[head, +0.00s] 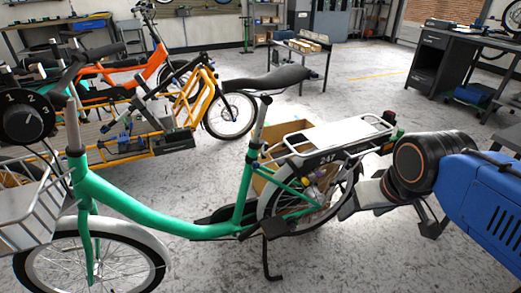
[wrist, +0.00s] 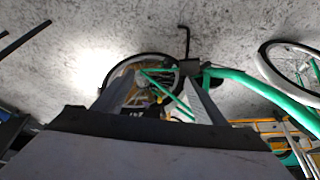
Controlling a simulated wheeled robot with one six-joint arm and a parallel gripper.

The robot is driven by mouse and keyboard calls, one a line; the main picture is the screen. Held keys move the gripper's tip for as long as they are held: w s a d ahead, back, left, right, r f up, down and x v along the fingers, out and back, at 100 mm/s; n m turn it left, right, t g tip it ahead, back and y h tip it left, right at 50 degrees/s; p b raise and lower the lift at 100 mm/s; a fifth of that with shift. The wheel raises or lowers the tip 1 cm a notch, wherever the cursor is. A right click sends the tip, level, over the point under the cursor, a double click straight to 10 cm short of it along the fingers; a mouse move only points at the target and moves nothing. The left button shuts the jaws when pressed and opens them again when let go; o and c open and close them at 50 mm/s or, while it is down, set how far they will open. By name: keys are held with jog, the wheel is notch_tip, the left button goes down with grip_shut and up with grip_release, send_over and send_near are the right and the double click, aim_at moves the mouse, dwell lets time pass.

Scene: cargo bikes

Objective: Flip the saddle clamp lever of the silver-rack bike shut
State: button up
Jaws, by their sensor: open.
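The green bike (head: 150,215) stands upright on its kickstand in the head view, with a pale silver rack (head: 340,133) marked 247 over its rear wheel. Its black saddle (head: 262,80) sits on a silver seat post (head: 260,120). The saddle clamp (head: 255,150) is at the foot of the post; its lever is too small to tell open or shut. My gripper (head: 385,212) is open and empty at the right, behind the rack and well apart from the clamp. In the wrist view my gripper (wrist: 160,82) has its fingers spread, with the rear wheel (wrist: 138,78) beyond them.
An orange bike (head: 120,68) and a yellow-framed cargo bike (head: 165,120) stand behind at the left. A cardboard box (head: 268,180) is behind the green bike. A small table (head: 300,55) and a dark desk (head: 455,60) stand farther back.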

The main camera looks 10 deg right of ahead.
jog(key=shift+g, duration=0.3)
jog(key=w+r, duration=0.1)
jog(key=w+a+r, duration=0.1)
jog(key=w+r, duration=0.1)
jog(key=shift+w+a, duration=0.1)
jog(key=shift+w, duration=0.2)
grip_shut()
jog(key=w+a+r, duration=0.7)
jog(key=w, duration=0.5)
jog(key=w+a+r+h, duration=0.1)
jog(key=w+a+r, duration=0.1)
jog(key=w+a, duration=0.3)
jog(key=w+a+r+g+h, duration=0.1)
jog(key=w+a, duration=0.5)
jog(key=a, duration=0.5)
jog(key=shift+w+r+m, duration=0.3)
jog(key=shift+r, duration=0.1)
jog(key=shift+a, duration=0.1)
